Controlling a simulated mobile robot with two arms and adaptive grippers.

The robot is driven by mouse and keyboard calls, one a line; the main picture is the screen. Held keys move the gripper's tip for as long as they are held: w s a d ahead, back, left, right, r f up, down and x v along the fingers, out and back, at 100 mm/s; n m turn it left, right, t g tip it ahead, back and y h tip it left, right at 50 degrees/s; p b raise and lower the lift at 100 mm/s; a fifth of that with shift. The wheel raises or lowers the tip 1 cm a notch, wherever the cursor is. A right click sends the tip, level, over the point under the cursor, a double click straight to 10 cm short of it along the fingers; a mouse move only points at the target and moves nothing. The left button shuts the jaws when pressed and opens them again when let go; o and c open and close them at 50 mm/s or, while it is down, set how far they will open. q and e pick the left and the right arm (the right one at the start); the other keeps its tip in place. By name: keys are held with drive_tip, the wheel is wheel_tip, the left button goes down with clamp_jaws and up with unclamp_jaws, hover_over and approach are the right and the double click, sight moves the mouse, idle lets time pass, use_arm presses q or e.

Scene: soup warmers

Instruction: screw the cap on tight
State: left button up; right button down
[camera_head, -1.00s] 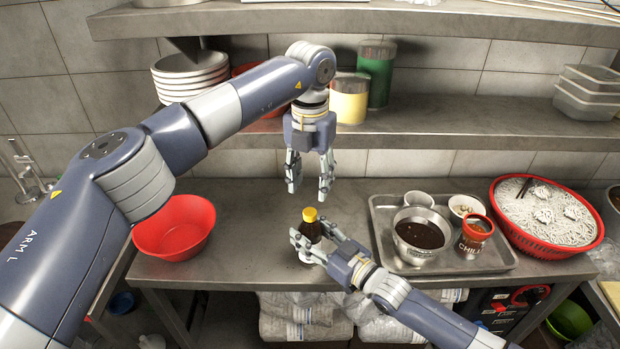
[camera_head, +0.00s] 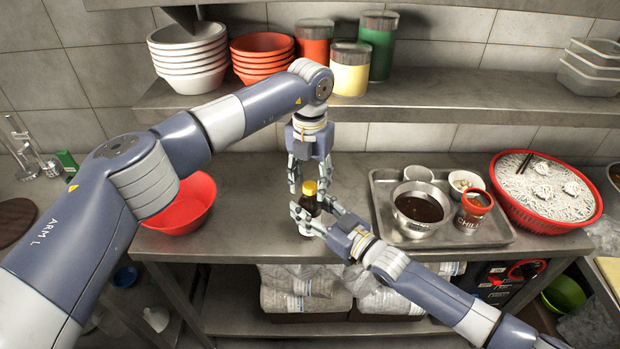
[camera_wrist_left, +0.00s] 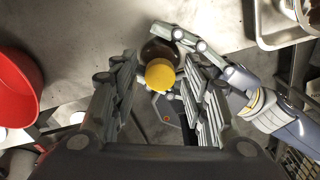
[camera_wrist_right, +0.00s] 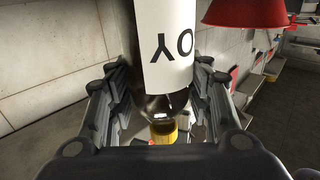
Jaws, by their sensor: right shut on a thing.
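A dark soy bottle with a yellow cap (camera_head: 310,188) stands upright over the counter's front part. My right gripper (camera_head: 307,220) is shut on the bottle's body from the right. In the right wrist view the bottle's white label (camera_wrist_right: 166,40) and its dark shoulder (camera_wrist_right: 155,103) show, with the yellow cap (camera_wrist_right: 163,132) beyond. My left gripper (camera_head: 309,182) points down from above, its fingers apart. In the left wrist view the cap (camera_wrist_left: 160,74) lies between the open fingers, with gaps on both sides. I cannot tell exactly how far down the fingertips reach beside it.
A red bowl (camera_head: 184,208) stands left on the counter. A metal tray (camera_head: 378,190) on the right bears a pot of dark sauce (camera_head: 420,208), small bowls and a chili tin (camera_head: 473,210). A red noodle basket (camera_head: 545,222) is further right. The shelf (camera_head: 440,103) runs behind my left arm.

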use_arm(q)
clamp_jaws()
drive_tip(key=shift+o, duration=1.8)
unclamp_jaws()
wheel_tip(320, 180, up, 12)
